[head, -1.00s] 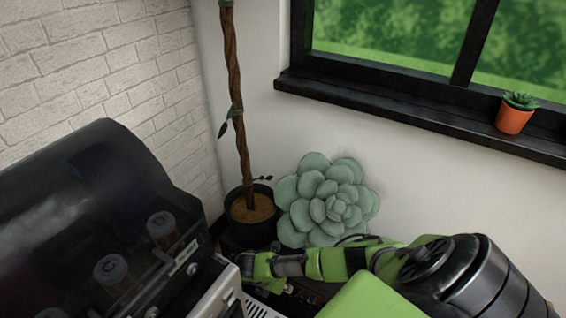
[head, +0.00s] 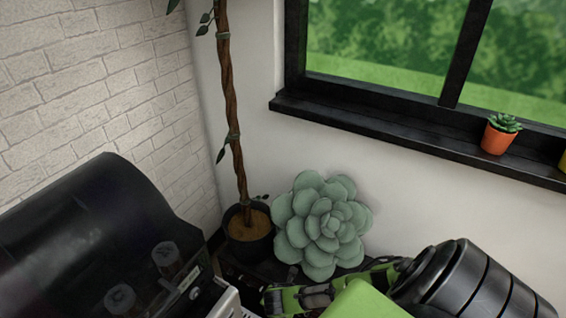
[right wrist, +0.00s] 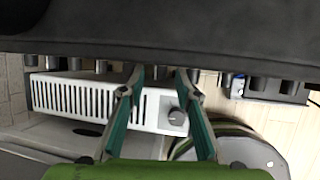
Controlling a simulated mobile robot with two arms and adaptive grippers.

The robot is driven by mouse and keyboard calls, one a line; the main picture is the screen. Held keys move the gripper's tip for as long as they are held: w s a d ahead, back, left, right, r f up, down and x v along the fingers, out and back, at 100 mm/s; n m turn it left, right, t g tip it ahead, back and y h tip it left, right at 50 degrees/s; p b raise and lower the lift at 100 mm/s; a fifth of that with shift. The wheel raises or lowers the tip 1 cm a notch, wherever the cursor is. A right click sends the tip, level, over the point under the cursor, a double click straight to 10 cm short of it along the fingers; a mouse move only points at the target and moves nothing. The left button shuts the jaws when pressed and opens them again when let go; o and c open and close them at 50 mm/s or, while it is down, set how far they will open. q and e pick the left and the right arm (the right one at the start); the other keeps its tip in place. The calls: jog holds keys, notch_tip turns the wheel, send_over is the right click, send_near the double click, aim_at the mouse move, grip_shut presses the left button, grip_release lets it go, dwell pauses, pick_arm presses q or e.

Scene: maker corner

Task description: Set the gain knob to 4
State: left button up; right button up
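The gain knob is probably the small grey round knob (right wrist: 177,116) on the right end of a white slotted box (right wrist: 95,103) in the right wrist view. Its pointer and scale cannot be read. My right gripper (right wrist: 160,85) has its two teal-lined fingers apart, with nothing visibly held. The knob shows between the fingers, closer to the right one; I cannot tell whether they touch it. In the head view a corner of a white box (head: 230,304) shows at the bottom edge, with my right gripper (head: 268,300) just right of it. My left gripper is not in view.
A dark-hooded machine (head: 85,225) stands at the left. A potted tree (head: 248,235) and a large succulent (head: 322,225) stand in the corner behind my right arm. A dark bar (right wrist: 160,30) crosses the top of the right wrist view. A ringed spool-like object (right wrist: 235,150) lies lower right.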

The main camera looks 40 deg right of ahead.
jog(key=shift+r, duration=0.1)
jog(key=v, duration=1.1)
jog(key=shift+s+r, duration=0.15)
jog(key=shift+r, duration=0.2)
jog(key=shift+a, duration=0.15)
